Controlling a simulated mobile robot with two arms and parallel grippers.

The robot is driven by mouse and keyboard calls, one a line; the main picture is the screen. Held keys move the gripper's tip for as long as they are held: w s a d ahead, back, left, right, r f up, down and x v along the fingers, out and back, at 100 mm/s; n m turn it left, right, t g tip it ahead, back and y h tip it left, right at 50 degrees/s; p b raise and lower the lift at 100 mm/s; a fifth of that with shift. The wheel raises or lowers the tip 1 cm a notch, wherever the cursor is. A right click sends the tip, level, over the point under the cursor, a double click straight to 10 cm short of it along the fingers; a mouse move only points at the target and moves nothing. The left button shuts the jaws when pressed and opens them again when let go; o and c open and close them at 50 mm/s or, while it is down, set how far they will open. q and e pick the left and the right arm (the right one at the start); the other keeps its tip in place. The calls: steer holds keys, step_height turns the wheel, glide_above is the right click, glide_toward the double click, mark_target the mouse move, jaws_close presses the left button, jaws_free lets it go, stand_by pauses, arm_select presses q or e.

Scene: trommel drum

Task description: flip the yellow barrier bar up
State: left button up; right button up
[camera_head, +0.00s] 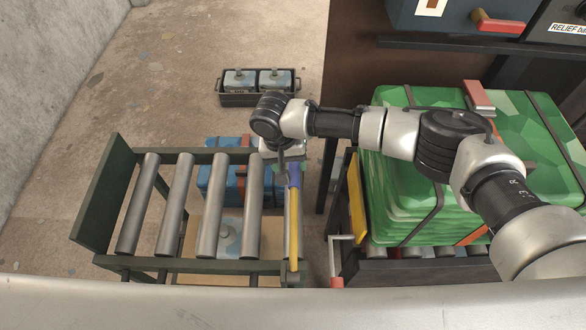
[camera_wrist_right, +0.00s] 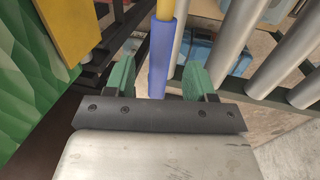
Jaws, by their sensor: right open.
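The yellow barrier bar (camera_head: 293,230) lies low across the right end of the roller conveyor, with a blue grip (camera_head: 293,174) at its far end. In the right wrist view, the blue grip (camera_wrist_right: 162,55) stands between the two green fingers of my right gripper (camera_wrist_right: 158,78), with gaps on both sides. The yellow part (camera_wrist_right: 164,9) continues beyond it. In the head view, my right gripper (camera_head: 282,172) is at the grip, seen from above and partly hidden by its wrist. It is open. My left gripper is not in view.
The roller conveyor (camera_head: 173,208) stands at left. Stacked green cases (camera_head: 405,195) sit on a second roller stand at right, with a yellow plate (camera_head: 357,198) at its edge. Blue cases (camera_head: 220,190) lie below the rollers. A black tray (camera_head: 238,100) stands on the floor behind.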

mark_target(293, 171)
steer(key=f, duration=0.3)
steer(key=shift+w+d+f, duration=0.1)
steer(key=shift+d+f, duration=0.3)
steer(key=shift+f, duration=0.35)
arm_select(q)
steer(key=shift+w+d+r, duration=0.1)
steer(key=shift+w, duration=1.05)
arm_select(e)
steer(key=shift+c, duration=0.3)
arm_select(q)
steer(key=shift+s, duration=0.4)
arm_select(e)
jaws_close()
